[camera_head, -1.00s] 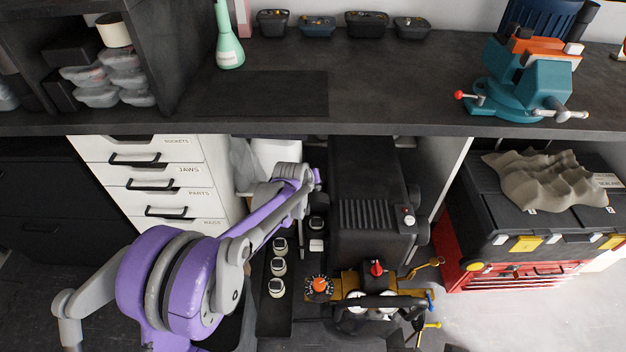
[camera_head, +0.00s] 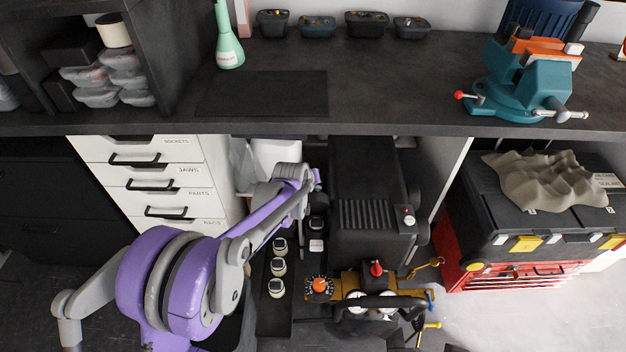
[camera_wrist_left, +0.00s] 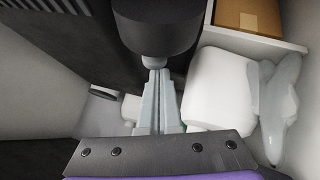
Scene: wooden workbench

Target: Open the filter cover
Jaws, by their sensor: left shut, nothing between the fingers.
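A dark machine with a ribbed top (camera_head: 365,200) stands below the bench. In the left wrist view a black round part (camera_wrist_left: 155,28) with a small grey stub sits directly ahead of my left gripper. I cannot tell for certain whether this part is the filter cover. My left gripper (camera_wrist_left: 158,78) is shut and empty, its fingertips at the grey stub. I cannot tell whether they touch it. In the head view my purple and grey left arm reaches to the machine's left side, and the fingertips cannot be made out there. My right gripper is in no view.
White drawers (camera_head: 150,185) stand left of the arm. A white container (camera_wrist_left: 218,90) is close beside the fingers. An orange dial (camera_head: 319,286) and red knob (camera_head: 377,268) sit at the machine's front. A red tool chest (camera_head: 520,277) stands right, with the bench edge above.

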